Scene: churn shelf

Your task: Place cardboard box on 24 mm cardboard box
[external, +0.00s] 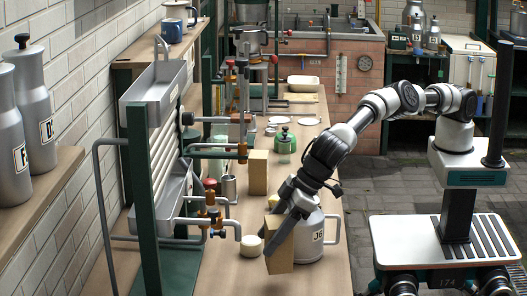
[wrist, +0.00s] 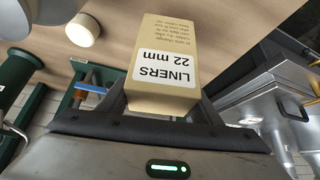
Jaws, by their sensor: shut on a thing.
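My gripper (external: 277,232) is shut on a tan cardboard box (external: 280,246) at the front of the bench. In the wrist view the held box (wrist: 165,65) carries a white label reading "LINERS 22 mm", upside down in the picture. Another tan cardboard box (external: 258,172) stands upright on the bench, farther back than my gripper. No label is readable on it, so I cannot tell whether it is the 24 mm one. The fingers hide part of the held box.
A metal can marked J6 (external: 310,238) stands close right of the held box. A small white round pot (external: 251,246) is at its left. Pipes with brass fittings (external: 211,212) jut over the bench's left side. A green jar (external: 285,145) stands farther back.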

